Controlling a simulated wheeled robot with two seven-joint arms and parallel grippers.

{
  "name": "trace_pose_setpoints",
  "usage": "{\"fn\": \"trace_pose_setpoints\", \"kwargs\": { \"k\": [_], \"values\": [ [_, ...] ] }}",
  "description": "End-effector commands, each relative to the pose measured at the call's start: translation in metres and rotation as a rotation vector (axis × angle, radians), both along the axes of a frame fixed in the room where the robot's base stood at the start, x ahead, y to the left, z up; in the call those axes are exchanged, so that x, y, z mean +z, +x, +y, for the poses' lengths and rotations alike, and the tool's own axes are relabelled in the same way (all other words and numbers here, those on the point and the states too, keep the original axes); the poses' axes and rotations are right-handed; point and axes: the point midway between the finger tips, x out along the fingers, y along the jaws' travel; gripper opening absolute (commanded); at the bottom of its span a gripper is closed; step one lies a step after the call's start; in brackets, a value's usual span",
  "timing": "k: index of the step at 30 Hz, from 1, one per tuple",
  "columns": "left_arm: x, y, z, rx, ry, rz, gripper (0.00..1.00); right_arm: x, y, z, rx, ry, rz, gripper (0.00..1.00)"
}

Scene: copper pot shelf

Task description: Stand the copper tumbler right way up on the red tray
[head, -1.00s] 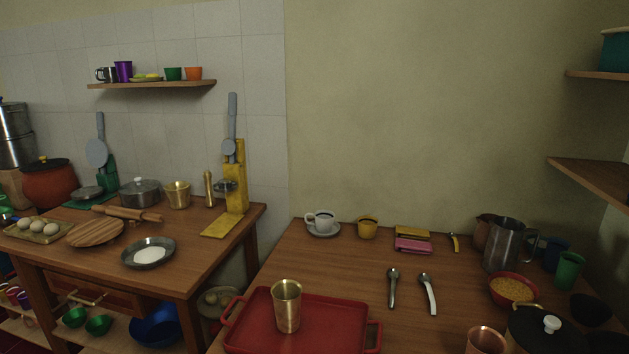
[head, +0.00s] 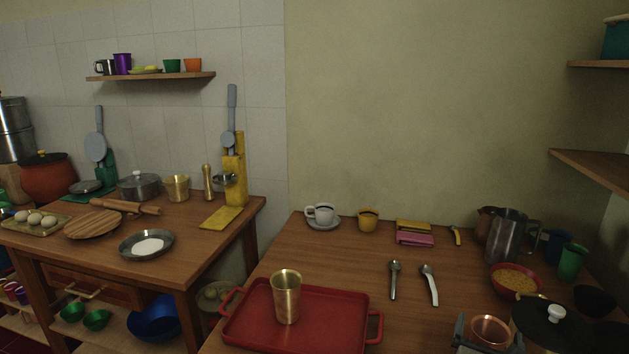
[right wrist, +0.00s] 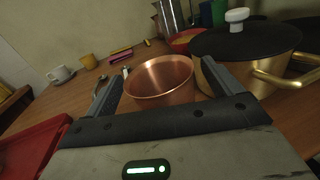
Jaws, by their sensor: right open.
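The copper tumbler (head: 490,331) is at the bottom right of the head view, on the wooden table, with its open mouth facing up. It also shows in the right wrist view (right wrist: 161,82), where I see into it; its base is hidden. My right gripper (head: 488,338) is open, with one finger on each side of the tumbler; I cannot tell whether they touch it. The gripper's fingers also show in the right wrist view (right wrist: 163,90). The red tray (head: 252,325) lies to the left and bears a brass-coloured tumbler (head: 286,298). My left gripper is not in view.
A black-lidded pot (head: 553,325) stands close to the right of the copper tumbler, its brass handle (right wrist: 280,78) near my right finger. A red bowl (head: 515,281) and metal jug (head: 505,237) stand behind. Two spoon-like utensils (head: 430,284) lie between tray and bowl. Bare table lies between tray and tumbler.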

Motion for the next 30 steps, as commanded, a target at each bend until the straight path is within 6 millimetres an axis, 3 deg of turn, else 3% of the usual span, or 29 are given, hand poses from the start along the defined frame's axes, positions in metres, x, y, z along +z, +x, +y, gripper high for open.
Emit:
{"fn": "trace_pose_setpoints", "kwargs": {
  "k": [4, 9, 12, 30],
  "values": [
    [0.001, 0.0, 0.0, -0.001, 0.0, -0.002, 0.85, 0.0, 0.0, 0.0, 0.0, 0.0, 0.0, 0.91],
    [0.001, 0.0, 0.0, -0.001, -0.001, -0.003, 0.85, 0.0, 0.0, 0.0, 0.0, 0.0, 0.0, 0.43],
    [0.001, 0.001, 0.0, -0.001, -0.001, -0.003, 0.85, 0.0, 0.0, 0.0, 0.0, 0.0, -0.001, 0.36],
    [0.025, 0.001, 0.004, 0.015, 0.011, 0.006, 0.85, 0.046, 0.0, 0.0, 0.0, -0.001, 0.0, 0.35]
  ]
}}
